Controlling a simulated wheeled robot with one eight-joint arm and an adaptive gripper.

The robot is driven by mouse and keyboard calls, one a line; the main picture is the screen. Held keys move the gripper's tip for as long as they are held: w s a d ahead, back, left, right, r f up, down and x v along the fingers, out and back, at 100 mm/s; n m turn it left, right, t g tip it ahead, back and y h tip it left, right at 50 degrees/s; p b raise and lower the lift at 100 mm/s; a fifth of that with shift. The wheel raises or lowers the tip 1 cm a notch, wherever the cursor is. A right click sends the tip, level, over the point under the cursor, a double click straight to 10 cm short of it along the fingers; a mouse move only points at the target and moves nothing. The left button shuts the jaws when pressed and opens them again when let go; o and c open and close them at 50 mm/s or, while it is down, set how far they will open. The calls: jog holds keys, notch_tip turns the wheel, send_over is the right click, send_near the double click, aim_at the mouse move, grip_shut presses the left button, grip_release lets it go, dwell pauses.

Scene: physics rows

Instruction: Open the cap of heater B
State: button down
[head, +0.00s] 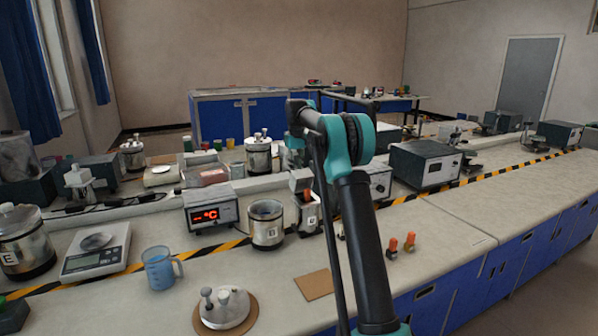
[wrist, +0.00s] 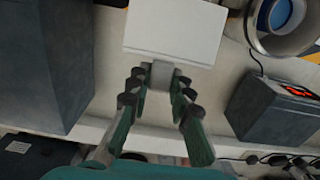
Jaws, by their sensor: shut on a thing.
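In the wrist view my gripper (wrist: 160,86) is shut on the grey tab (wrist: 161,74) at the edge of a flat white cap (wrist: 176,28). In the head view a small white heater (head: 309,216) stands right of the open metal pot. Its pale cap (head: 299,181) appears raised, with an orange-topped thing (head: 307,196) below it. I take this as heater B, but its letter is too small to read.
The open metal pot (head: 267,226) and a temperature display (head: 211,211) stand to the left. A knobbed lid (head: 223,308) lies on a round mat, near a blue beaker (head: 159,268). A large instrument (head: 425,165) and two orange-capped vials (head: 409,242) stand to the right.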

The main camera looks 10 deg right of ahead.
jog(key=shift+w+a+f, duration=0.3)
jog(key=shift+w+f, duration=0.45)
jog(key=shift+f, duration=0.1)
jog(key=shift+w+a+f, duration=0.25)
jog(key=shift+w+f, duration=0.5)
jog(key=shift+f, duration=0.15)
jog(key=c, duration=1.4)
grip_release()
jog(key=shift+o, duration=0.2)
notch_tip(320, 180, up, 12)
